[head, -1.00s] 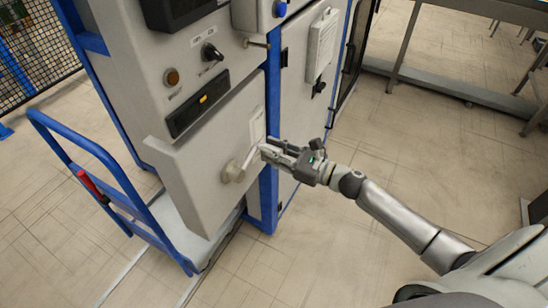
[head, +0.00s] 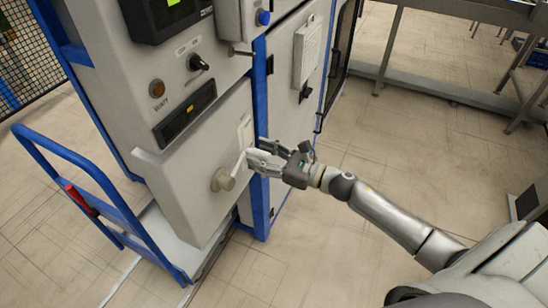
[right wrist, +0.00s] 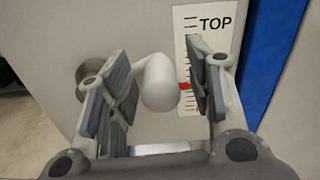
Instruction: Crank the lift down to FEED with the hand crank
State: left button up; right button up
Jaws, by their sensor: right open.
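The hand crank (head: 224,180) is on the front of the light grey lift cabinet, a round hub with a pale handle pointing up and to the right. My right gripper (head: 257,155) is at the handle's end with its fingers spread. In the right wrist view the crank's rounded white handle (right wrist: 160,85) lies between the two open fingers, with gaps on both sides. Beside it is a white scale (right wrist: 190,30) marked TOP; a red pointer (right wrist: 185,87) shows partway down. The FEED mark is not visible. My left gripper is out of view.
A blue-framed trolley (head: 95,185) stands left of the cabinet. Above the crank are a dark slot with an orange light (head: 185,114), a rotary switch (head: 199,62) and a screen (head: 165,12).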

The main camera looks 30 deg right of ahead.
jog(key=v, duration=1.1)
jog(key=shift+s+d, duration=0.2)
jog(key=shift+s, duration=0.1)
dwell(1.4)
jog(key=d+f+m+h+p, duration=0.1)
jog(key=d+f+m+h, duration=0.25)
jog(key=f+m, duration=0.4)
jog(key=d+f+m+h, duration=0.3)
jog(key=f+m+h, duration=0.1)
jog(key=f+m, duration=0.4)
jog(key=s+f+m+g+h+p, duration=0.1)
jog(key=s+f+m+g+h, duration=0.1)
jog(key=s+f+m, duration=0.5)
jog(key=s+f+m+g+h, duration=0.15)
jog(key=f+m, duration=0.25)
jog(key=f, duration=0.6)
jog(key=s+a+f+m+g, duration=0.3)
jog(key=s+a+f+m, duration=0.1)
jog(key=s, duration=0.6)
jog(key=s+a+f+m+g+p, duration=0.1)
jog(key=s+a+f+m+g, duration=0.2)
jog(key=s+f+m, duration=0.3)
jog(key=s+a+f+m+g, duration=0.4)
jog(key=s+a+f+m, duration=0.1)
jog(key=s, duration=0.9)
notch_tip(320, 180, down, 3)
jog(key=shift+a+r+p, duration=0.1)
jog(key=shift+a+p, duration=0.2)
jog(key=shift+a, duration=0.15)
jog(key=shift+m, duration=0.25)
